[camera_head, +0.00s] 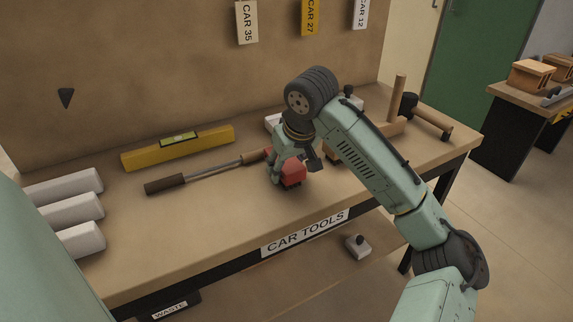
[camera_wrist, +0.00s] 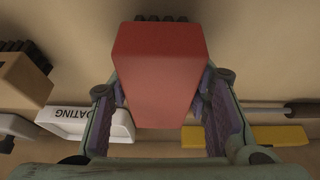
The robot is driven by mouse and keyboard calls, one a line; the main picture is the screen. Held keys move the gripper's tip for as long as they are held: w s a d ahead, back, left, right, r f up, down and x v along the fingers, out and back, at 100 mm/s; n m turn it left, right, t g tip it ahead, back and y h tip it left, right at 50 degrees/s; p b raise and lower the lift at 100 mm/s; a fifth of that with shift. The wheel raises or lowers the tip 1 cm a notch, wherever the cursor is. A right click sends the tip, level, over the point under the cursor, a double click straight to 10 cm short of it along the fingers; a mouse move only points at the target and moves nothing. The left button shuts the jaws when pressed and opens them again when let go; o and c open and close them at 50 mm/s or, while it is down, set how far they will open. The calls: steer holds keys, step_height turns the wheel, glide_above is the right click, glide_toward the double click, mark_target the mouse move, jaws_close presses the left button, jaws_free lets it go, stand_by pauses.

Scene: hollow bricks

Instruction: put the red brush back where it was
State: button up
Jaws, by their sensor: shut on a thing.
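The red brush (camera_head: 293,171) is a red block with dark bristles, over the workbench (camera_head: 225,208) near its front edge, above the "CAR TOOLS" label. My gripper (camera_head: 285,168) reaches down and is shut on the brush. In the wrist view the red brush (camera_wrist: 158,75) sits between the two fingers of my gripper (camera_wrist: 162,108), with its dark bristles at the far end. I cannot tell whether the brush touches the bench top.
A long two-handled tool (camera_head: 205,174) and a yellow spirit level (camera_head: 180,148) lie left of the brush. White blocks (camera_head: 72,210) stand at the far left. A mallet (camera_head: 428,117) lies at the right. A lettered white thing (camera_wrist: 88,122) and a wooden brush (camera_wrist: 22,82) are near my gripper.

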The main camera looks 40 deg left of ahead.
steer(key=shift+f, duration=0.2)
steer(key=o, duration=1.4)
steer(key=shift+o, duration=0.2)
steer(key=shift+r, duration=0.1)
